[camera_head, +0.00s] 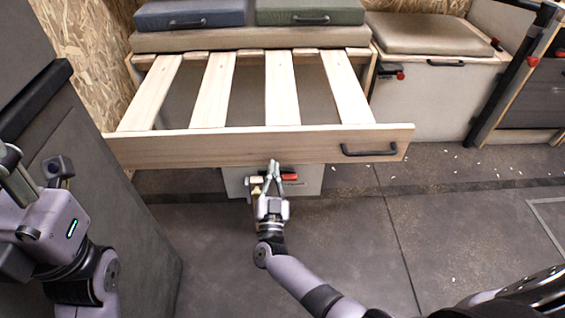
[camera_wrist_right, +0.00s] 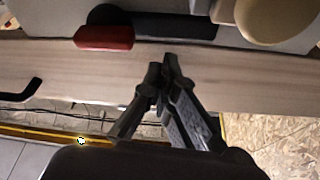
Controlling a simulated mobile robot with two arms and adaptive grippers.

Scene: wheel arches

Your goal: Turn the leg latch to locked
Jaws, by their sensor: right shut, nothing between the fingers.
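The leg latch is a red lever (camera_head: 289,177) on a dark mount, below the wooden front board of the slatted pull-out. In the right wrist view the red lever (camera_wrist_right: 104,38) lies sideways at the upper left, beside a dark bar (camera_wrist_right: 165,24). My right gripper (camera_head: 271,168) is just in front of the latch, by the board's lower edge. Its fingertips (camera_wrist_right: 163,72) are together and empty, apart from the lever in the wrist view. My left gripper (camera_head: 12,168) is partly cut off at the left edge, far from the latch, its fingers unclear.
The front board (camera_head: 220,147) overhangs the pale leg panel (camera_head: 310,180) and has a black handle (camera_head: 368,151) at its right. A tan rounded part (camera_wrist_right: 275,18) sits beside the latch. A dark cabinet (camera_head: 135,225) stands at left. The floor at right is open.

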